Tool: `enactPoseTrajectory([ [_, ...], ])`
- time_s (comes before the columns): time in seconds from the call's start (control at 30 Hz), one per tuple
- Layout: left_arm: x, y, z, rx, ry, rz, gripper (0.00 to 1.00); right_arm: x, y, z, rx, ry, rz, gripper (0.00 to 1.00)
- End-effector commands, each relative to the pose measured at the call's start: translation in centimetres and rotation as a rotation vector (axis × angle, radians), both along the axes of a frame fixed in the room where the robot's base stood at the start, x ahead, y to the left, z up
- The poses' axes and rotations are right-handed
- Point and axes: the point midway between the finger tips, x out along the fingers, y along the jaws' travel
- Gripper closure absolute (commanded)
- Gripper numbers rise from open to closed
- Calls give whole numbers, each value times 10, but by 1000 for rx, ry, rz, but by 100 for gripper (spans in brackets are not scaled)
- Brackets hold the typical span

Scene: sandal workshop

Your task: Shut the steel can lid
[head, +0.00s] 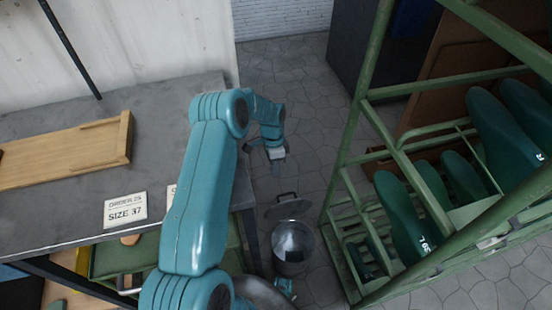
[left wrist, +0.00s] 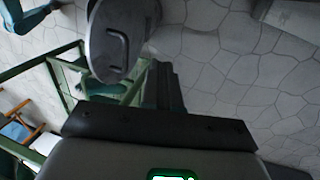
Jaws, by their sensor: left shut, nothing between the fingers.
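The steel can (head: 293,249) stands on the floor between the bench and the green rack, its open mouth facing up. Its round lid (head: 288,208) with a bar handle stands open at the can's far edge. My left gripper (head: 278,164) is shut and empty, above and beyond the lid in the picture, apart from it. In the left wrist view the lid (left wrist: 112,45) and its handle show at the top, just left of the dark fingers (left wrist: 165,85). The can body is not clear there.
The green rack (head: 345,190) with dark green shoe forms stands close to the right of the can. The grey bench (head: 60,215) holds a wooden tray (head: 125,140) and a size card (head: 125,208) at left. The stone floor (head: 300,100) beyond the lid is clear.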

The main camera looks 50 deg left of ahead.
Motion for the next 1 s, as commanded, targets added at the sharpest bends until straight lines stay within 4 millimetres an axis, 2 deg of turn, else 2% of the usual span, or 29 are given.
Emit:
enactPoseTrajectory([
  [0.03, -2, -3, -14, -1, 2, 0, 100, 0, 0, -5, 0, 0, 0, 0],
  [0.1, -4, -7, -27, -2, 2, 0, 100, 0, 0, -7, 0, 0, 0, 0],
  [0.3, -15, -31, -31, -1, 1, -1, 100, 0, 0, -8, 0, 0, 0, 0],
  [0.4, -17, -37, -33, 0, 1, 0, 100, 0, 0, -8, 0, 0, 0, 0],
  [1.0, -17, -35, -34, 7, -4, 3, 100, 0, 0, -9, 0, 0, 0, 0],
])
